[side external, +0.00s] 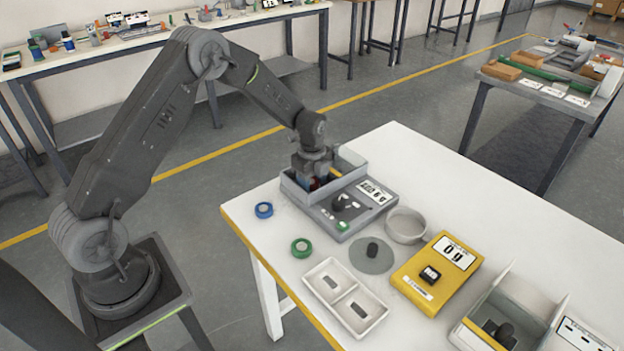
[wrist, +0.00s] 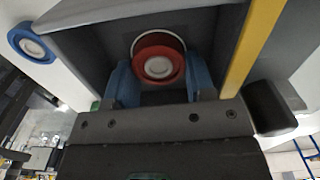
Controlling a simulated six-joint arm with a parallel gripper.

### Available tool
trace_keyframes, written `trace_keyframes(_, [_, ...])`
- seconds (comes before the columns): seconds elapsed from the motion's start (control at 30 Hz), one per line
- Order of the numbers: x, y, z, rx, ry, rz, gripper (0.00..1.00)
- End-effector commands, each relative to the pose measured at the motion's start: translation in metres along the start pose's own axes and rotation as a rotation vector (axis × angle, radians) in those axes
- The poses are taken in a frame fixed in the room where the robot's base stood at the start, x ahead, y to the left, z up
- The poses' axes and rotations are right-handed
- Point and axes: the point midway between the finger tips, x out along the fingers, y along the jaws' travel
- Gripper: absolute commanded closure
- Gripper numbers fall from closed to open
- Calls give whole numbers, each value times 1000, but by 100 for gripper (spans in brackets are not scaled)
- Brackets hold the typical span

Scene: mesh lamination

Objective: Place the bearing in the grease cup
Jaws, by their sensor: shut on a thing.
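My gripper (side external: 314,180) is down inside a grey open box (side external: 290,186) on the left part of the table. In the wrist view its two blue fingers (wrist: 160,78) are shut on a red ring-shaped bearing (wrist: 158,48) with a pale centre. In the side view only a little red shows between the fingers and the box wall. A blue ring (side external: 264,210) and a green ring (side external: 302,248) lie on the table, apart from the gripper. A round, pale grey cup (side external: 405,239), possibly the grease cup, stands to the right of the box.
A grey scale (side external: 358,212) adjoins the box. A dark knob on a grey disc (side external: 372,264), a two-compartment white tray (side external: 318,270), a yellow scale (side external: 421,290) and an angled bin (side external: 540,300) stand nearby. A yellow strip (wrist: 252,45) shows beside the gripper. The table's back right is clear.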

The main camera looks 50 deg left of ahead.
Motion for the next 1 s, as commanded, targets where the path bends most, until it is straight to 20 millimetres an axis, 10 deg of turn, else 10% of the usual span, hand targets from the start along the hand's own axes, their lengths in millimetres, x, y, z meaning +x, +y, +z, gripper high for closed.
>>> trace_keyframes(0.3, [0,0,0,0,0,-1,25])
trace_keyframes(0.57, [-3,-2,0,-1,0,-5,25])
trace_keyframes(1.0, [-85,-1,-8,-1,0,-12,25])
